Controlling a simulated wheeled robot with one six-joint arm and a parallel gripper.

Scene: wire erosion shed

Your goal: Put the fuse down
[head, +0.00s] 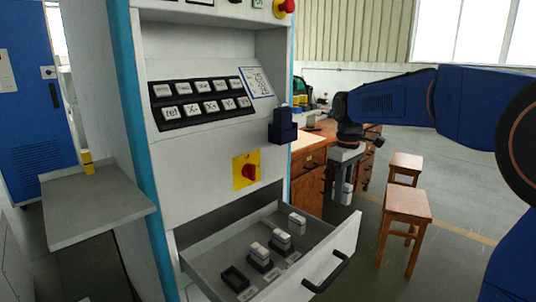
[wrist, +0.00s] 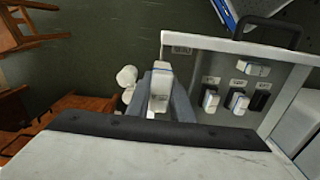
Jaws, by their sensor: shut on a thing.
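A white fuse with a blue marking (head: 347,188) is in my gripper (head: 345,183), upright, to the right of the open drawer (head: 338,250) in the head view. In the wrist view my gripper (wrist: 160,100) is shut on the fuse (wrist: 161,82), beside the drawer's left wall. In the drawer, two fuses (head: 259,251) (head: 281,238) stand in dark holders. Another fuse (head: 297,223) lies or stands behind them; I cannot tell if it has a holder. A dark holder (head: 234,279) at the front left is empty. It also shows in the wrist view (wrist: 260,99).
The drawer's black handle (head: 328,273) sticks out at the front. A red knob on a yellow plate (head: 247,171) and a dark blue box (head: 283,126) project from the cabinet above. A wooden bench (head: 310,160) and two stools (head: 408,203) stand to the right. A grey shelf (head: 95,210) is at left.

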